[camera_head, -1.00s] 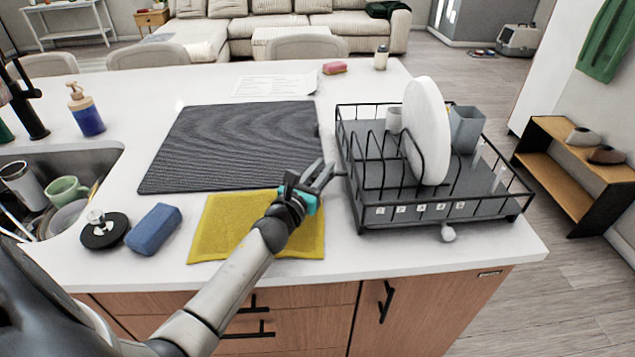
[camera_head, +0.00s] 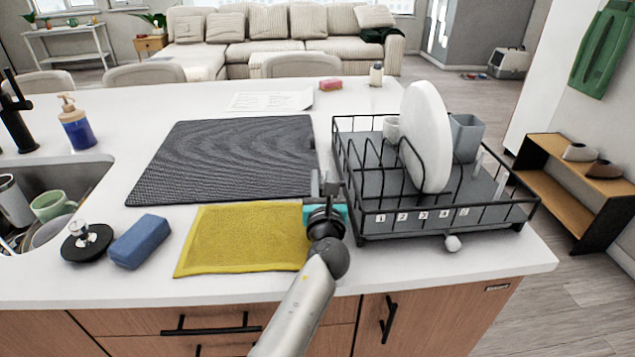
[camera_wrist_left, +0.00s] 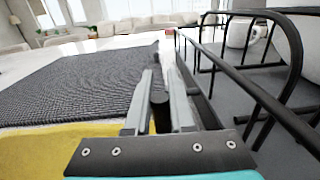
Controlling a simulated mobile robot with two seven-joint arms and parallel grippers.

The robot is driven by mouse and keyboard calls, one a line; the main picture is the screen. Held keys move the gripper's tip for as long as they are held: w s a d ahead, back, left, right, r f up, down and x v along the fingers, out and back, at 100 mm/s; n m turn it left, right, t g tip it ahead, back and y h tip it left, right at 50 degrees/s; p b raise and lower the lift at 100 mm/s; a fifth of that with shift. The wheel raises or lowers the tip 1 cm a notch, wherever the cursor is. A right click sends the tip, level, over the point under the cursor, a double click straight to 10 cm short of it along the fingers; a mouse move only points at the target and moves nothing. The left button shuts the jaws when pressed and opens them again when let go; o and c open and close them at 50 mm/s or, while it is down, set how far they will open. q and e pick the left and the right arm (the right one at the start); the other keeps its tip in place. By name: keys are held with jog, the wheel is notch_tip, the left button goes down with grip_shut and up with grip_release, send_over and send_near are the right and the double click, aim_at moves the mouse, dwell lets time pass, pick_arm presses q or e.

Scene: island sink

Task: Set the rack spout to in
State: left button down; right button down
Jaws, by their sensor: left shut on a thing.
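The black wire dish rack (camera_head: 375,228) with a grey tray stands on the right of the counter. Its front edge carries number labels. My left gripper (camera_head: 325,182) is at the rack's left side, by the yellow cloth. In the left wrist view my left gripper's fingers (camera_wrist_left: 160,100) are on either side of a short dark cylinder (camera_wrist_left: 160,112), which looks like the rack spout at the tray's left side. The gripper is shut on it. In the head view the fingers hide the spout, so I cannot tell its setting. My right gripper is not in view.
A white plate (camera_head: 424,140), a white cup (camera_head: 391,130) and a grey tumbler (camera_head: 466,138) are in the rack. A pale knob (camera_head: 452,243) sits below its front edge. A dark mat (camera_head: 230,160), yellow cloth (camera_head: 240,240) and blue sponge (camera_head: 140,241) lie to the left.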

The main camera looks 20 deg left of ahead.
pick_arm(q)
jog(key=c, duration=0.8)
grip_release()
jog(key=p+v, duration=0.1)
jog(key=v, duration=1.4)
jog(key=shift+s+d+p, duration=0.1)
jog(key=shift+p, duration=0.3)
